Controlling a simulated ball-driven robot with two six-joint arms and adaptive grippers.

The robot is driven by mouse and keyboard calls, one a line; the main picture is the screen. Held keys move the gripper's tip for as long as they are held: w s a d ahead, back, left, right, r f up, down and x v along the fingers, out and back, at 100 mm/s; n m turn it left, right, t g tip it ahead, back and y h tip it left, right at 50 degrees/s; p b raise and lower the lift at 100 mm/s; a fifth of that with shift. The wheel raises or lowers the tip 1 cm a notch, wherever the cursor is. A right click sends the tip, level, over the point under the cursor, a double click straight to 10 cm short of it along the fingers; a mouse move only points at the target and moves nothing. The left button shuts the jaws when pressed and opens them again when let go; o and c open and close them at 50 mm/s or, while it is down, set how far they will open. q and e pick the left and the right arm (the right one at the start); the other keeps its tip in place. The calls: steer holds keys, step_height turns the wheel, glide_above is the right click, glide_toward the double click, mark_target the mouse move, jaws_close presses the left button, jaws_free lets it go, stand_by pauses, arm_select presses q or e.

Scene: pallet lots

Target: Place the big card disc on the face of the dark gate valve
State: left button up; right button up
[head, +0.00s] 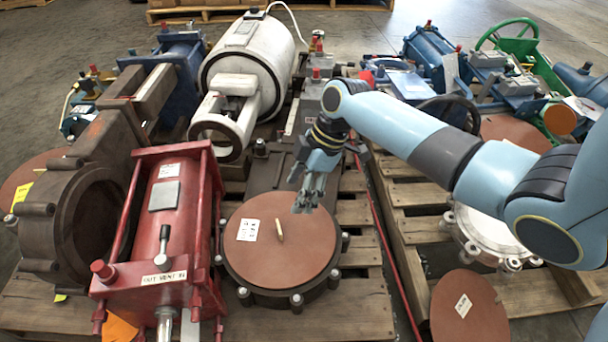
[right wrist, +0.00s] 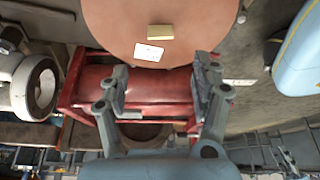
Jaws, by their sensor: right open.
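The big card disc (head: 285,262), reddish brown with a white label and a small tan tab, lies flat on the round bolted face of the dark gate valve (head: 268,176). It covers nearly all of that face; the dark rim and bolts show around it. My right gripper (head: 308,205) is open and empty above the disc's far edge, apart from the tab. In the right wrist view, the disc (right wrist: 190,18) is at the top, beyond the open fingertips (right wrist: 160,78). My left gripper is not in view.
A red actuator (head: 166,222) stands close left of the disc, and a white cylinder (head: 250,55) stands behind. Another brown disc (head: 468,318) lies at front right. A pale flange (head: 490,238) stands on the right pallet (head: 410,193). Bare pallet boards show in front.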

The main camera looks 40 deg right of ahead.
steer(key=s+a+m+h, duration=0.2)
steer(key=s+m, duration=0.3)
steer(key=s, duration=0.8)
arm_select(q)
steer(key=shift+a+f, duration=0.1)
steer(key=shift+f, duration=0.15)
arm_select(e)
steer(key=s+r+m+t+h, duration=0.1)
steer(key=s+r+m+h, duration=0.1)
steer(key=s+r+m, duration=0.5)
steer(key=s, duration=0.4)
steer(key=shift+d+m, duration=0.3)
steer(key=shift+m, duration=0.1)
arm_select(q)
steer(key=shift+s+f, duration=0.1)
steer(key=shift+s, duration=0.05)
arm_select(e)
steer(key=shift+f, duration=0.1)
